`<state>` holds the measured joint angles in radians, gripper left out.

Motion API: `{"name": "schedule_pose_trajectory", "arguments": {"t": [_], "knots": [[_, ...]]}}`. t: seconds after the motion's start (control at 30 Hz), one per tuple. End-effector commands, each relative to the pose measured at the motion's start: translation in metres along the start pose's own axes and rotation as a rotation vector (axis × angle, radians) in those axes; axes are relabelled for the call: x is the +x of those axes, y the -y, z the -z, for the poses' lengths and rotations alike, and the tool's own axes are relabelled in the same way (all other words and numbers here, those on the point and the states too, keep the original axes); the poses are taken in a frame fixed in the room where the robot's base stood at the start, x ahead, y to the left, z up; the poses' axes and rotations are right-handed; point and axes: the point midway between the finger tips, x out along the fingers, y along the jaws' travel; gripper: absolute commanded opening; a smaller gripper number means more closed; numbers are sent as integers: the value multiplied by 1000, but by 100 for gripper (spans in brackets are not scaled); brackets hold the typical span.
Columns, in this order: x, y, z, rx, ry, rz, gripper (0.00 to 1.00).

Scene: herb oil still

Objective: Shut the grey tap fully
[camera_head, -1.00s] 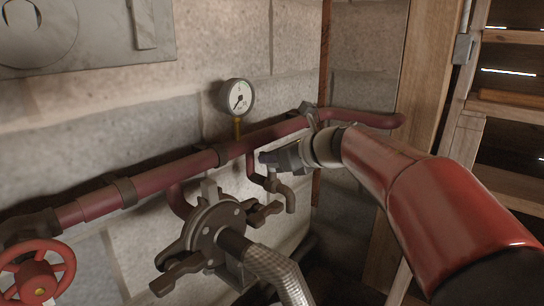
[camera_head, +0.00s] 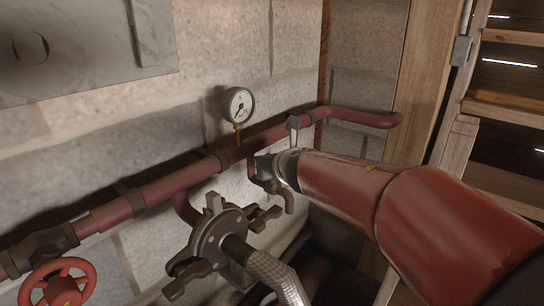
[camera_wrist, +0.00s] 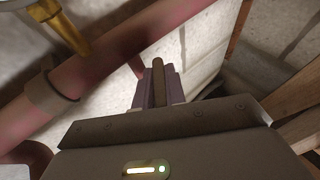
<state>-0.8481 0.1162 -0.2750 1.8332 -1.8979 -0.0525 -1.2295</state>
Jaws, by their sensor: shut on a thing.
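The grey tap (camera_head: 288,200) hangs from a short branch below the red pipe, its spout bent downward. My gripper (camera_head: 259,168) is at the top of the tap, reaching in from the right. In the wrist view the two dark fingers (camera_wrist: 158,92) are shut on the tap's narrow handle (camera_wrist: 158,72), a thin brownish bar that stands upright in that picture between them. In the head view my gripper and wrist hide the handle and part of the tap's body. I cannot tell how far the tap is turned.
The red pipe (camera_head: 185,180) runs along the block wall, with a round gauge (camera_head: 239,104) above it. A clamped flange (camera_head: 218,235) with a braided hose (camera_head: 272,270) stands in front, left of my arm. A red handwheel (camera_head: 58,284) is at lower left. Wooden framing (camera_head: 408,110) stands at right.

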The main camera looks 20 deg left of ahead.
Motion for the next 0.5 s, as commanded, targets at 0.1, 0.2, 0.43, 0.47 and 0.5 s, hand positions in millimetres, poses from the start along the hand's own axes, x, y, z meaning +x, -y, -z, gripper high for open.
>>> {"name": "schedule_pose_trajectory", "arguments": {"t": [0.1,0.2,0.43,0.47,0.5], "knots": [[0,-1,0,7,-2,16,0],[0,-1,0,14,-2,32,0],[0,1,0,30,-3,70,0],[0,1,0,32,-3,75,0],[0,0,0,34,-3,82,0]]}}
